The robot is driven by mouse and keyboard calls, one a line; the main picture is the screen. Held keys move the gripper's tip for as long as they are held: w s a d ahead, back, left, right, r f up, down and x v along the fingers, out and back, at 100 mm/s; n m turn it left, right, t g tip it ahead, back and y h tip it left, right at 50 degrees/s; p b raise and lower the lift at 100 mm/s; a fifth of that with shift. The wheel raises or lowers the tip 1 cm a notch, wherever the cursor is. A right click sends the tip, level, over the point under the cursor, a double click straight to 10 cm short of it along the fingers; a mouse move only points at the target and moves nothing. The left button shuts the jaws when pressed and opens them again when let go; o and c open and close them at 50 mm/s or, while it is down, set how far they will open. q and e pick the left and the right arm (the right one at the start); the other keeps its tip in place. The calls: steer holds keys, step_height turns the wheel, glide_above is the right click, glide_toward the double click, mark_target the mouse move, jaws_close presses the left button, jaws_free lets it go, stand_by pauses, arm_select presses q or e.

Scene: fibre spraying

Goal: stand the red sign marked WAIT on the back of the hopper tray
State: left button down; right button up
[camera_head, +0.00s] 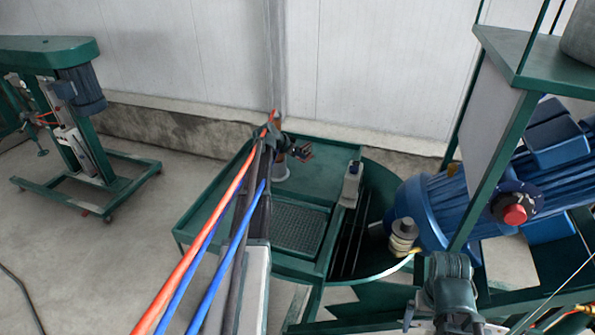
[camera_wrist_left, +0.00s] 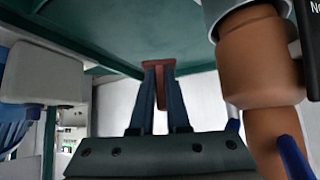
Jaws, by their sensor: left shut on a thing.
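My left arm reaches from the bottom of the head view to the back of the green hopper tray (camera_head: 318,185). My left gripper (camera_head: 297,150) is above the tray's back part, shut on a small red thing (camera_head: 304,153), likely the sign. In the left wrist view the fingers (camera_wrist_left: 160,88) close on its reddish-brown edge (camera_wrist_left: 158,64), close to the green tray surface (camera_wrist_left: 180,35). No WAIT lettering is readable. The gripper partly hides the sign, and I cannot tell whether it touches the tray. My right gripper is not in view.
An orange-brown cylinder (camera_wrist_left: 262,75) on a white base stands close beside the left gripper. A pale box (camera_head: 351,184) sits on the tray's right side. A mesh panel (camera_head: 299,230) lies in front. A blue motor (camera_head: 425,210) is on the right; the wall is behind.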

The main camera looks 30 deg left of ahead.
arm_select(q)
step_height(320, 180, down, 5)
steer(key=b, duration=0.4)
steer(key=shift+w+f, duration=0.1)
steer(key=shift+f, duration=0.1)
steer(key=shift+f+b, duration=0.1)
steer(key=shift+b, duration=0.2)
step_height(320, 180, down, 3)
steer(key=b, duration=0.3)
steer(key=shift+f, duration=0.2)
steer(key=shift+f+b, duration=0.2)
steer(key=shift+b, duration=0.25)
steer(key=c, duration=0.9)
jaws_free()
steer(key=shift+r, duration=0.1)
